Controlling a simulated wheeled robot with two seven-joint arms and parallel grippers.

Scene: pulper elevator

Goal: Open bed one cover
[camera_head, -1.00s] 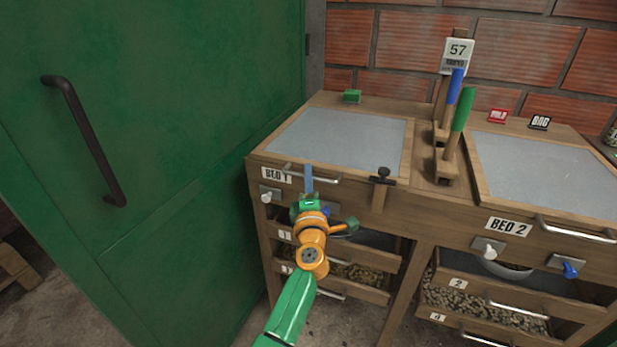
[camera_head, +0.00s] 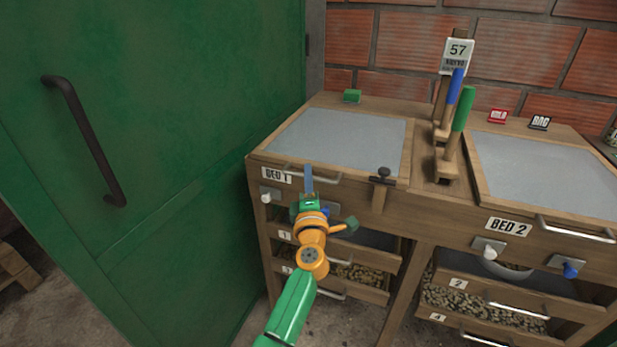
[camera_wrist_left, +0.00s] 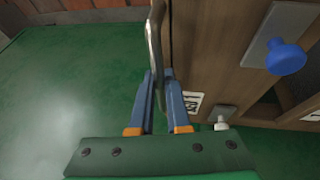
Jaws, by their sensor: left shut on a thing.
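The bed one cover (camera_head: 338,138) is a grey panel in a wooden frame, lying flat and closed on top of the bench at the left. My left gripper (camera_head: 308,178) is at the left part of this handle. In the left wrist view the fingers (camera_wrist_left: 158,95) are shut on the handle bar (camera_wrist_left: 153,45). My right gripper is not in view.
A green door (camera_head: 150,150) with a dark handle stands close at the left. The bed two cover (camera_head: 548,175) lies closed at the right. Blue and green upright levers (camera_head: 455,130) stand between the covers. Drawers (camera_head: 360,275) sit below.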

